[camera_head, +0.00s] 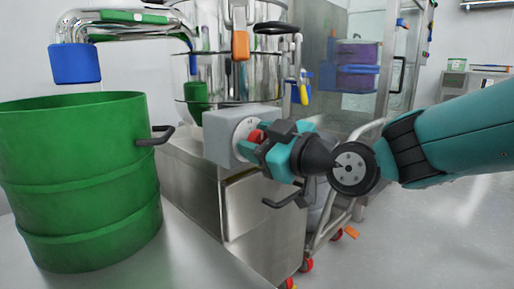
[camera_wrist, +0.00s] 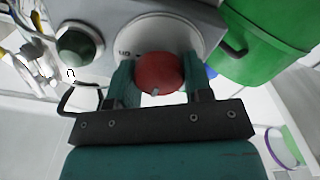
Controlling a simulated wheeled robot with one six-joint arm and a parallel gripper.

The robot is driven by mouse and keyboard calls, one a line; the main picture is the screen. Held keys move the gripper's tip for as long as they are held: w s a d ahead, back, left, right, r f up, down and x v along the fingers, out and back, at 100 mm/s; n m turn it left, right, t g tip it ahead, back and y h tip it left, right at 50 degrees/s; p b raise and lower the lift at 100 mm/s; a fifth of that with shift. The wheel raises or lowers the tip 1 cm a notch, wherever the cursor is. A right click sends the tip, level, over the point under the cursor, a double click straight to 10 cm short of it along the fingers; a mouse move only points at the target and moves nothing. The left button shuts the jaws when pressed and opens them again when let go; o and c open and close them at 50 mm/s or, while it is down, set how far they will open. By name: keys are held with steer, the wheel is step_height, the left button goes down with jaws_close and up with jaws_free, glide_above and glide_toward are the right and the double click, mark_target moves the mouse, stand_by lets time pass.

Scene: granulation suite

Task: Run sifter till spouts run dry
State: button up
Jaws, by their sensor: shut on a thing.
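The stainless sifter (camera_head: 215,65) stands on a steel cabinet. A blue-ended spout (camera_head: 75,64) hangs above the open green drum (camera_head: 80,185); no flow shows from it, and the drum's inside is hidden. A grey control box (camera_head: 222,130) sits in front of the sifter. My gripper (camera_head: 262,143) is shut on the red knob (camera_wrist: 158,72) on the box's round pale plate (camera_wrist: 188,30). In the wrist view the fingers sit on both sides of the knob.
A dark green round button (camera_wrist: 80,45) is beside the red knob. The steel cabinet (camera_head: 255,205) has protruding black handles. A wheeled steel frame (camera_head: 340,215) stands right of it, with purple and blue bins (camera_head: 358,65) behind. The floor at right is clear.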

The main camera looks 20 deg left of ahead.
steer(key=shift+w+d+f, duration=0.15)
steer(key=shift+w+f, duration=0.05)
steer(key=o, duration=0.9)
steer(key=shift+c, duration=0.2)
steer(key=shift+o, duration=0.3)
steer(key=shift+r, duration=0.1)
steer(key=shift+s, duration=0.15)
steer(key=p+v, duration=0.1)
steer(key=v, duration=1.6)
steer(key=shift+s+d, duration=0.1)
